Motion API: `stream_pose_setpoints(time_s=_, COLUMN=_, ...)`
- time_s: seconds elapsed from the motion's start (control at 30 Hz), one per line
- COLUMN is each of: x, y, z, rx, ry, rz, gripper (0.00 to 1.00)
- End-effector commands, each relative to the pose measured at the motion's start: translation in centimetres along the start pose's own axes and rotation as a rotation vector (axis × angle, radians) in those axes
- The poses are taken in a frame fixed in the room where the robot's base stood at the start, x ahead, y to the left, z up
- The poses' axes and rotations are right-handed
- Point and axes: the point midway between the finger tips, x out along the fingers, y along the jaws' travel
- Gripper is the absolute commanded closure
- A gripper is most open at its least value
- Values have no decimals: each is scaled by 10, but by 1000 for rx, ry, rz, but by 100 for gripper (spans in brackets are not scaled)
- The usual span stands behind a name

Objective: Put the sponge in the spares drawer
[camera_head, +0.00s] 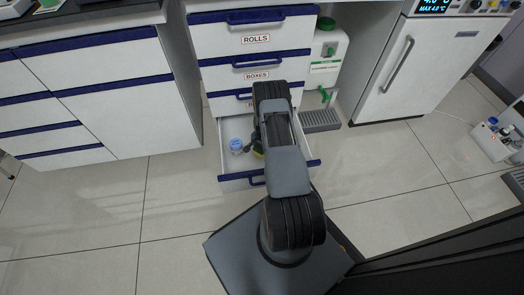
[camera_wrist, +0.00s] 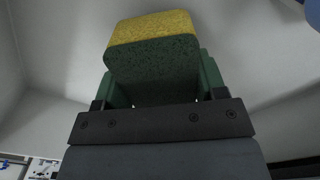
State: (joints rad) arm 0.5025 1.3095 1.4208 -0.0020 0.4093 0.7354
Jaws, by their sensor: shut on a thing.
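The sponge (camera_wrist: 152,45), yellow on one face and dark green on the other, is between the fingers of my gripper (camera_wrist: 158,82) in the wrist view. In the head view only a small yellow patch of it (camera_head: 258,152) shows beside my arm. My gripper is shut on it, over or inside the pulled-out bottom drawer (camera_head: 225,160). Pale drawer surfaces surround the sponge in the wrist view; I cannot tell whether it touches the floor of the drawer. The label of this drawer is hidden, so I cannot read whether it says spares.
A small jar with a blue lid (camera_head: 236,146) stands in the open drawer, left of my gripper. Shut drawers labelled ROLLS (camera_head: 255,39) and BOXES (camera_head: 256,76) are above. A white jug (camera_head: 325,55) and a white fridge (camera_head: 405,70) stand to the right. The tiled floor in front is clear.

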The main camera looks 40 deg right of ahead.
Motion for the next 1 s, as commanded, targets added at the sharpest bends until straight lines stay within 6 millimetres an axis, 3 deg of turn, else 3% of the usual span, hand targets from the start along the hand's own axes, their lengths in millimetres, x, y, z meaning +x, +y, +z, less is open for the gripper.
stream_pose_setpoints(time_s=0.1, x=19, y=0, z=0, rx=0, ry=-1, rz=1, gripper=54)
stream_pose_setpoints(time_s=0.53, x=24, y=0, z=0, rx=0, ry=0, rz=0, gripper=54)
stream_pose_setpoints(time_s=0.57, x=24, y=0, z=0, rx=0, ry=0, rz=0, gripper=34)
stream_pose_setpoints(time_s=0.8, x=23, y=0, z=0, rx=-1, ry=-1, rz=0, gripper=11)
stream_pose_setpoints(time_s=1.0, x=23, y=0, z=0, rx=-1, ry=-1, rz=0, gripper=10)
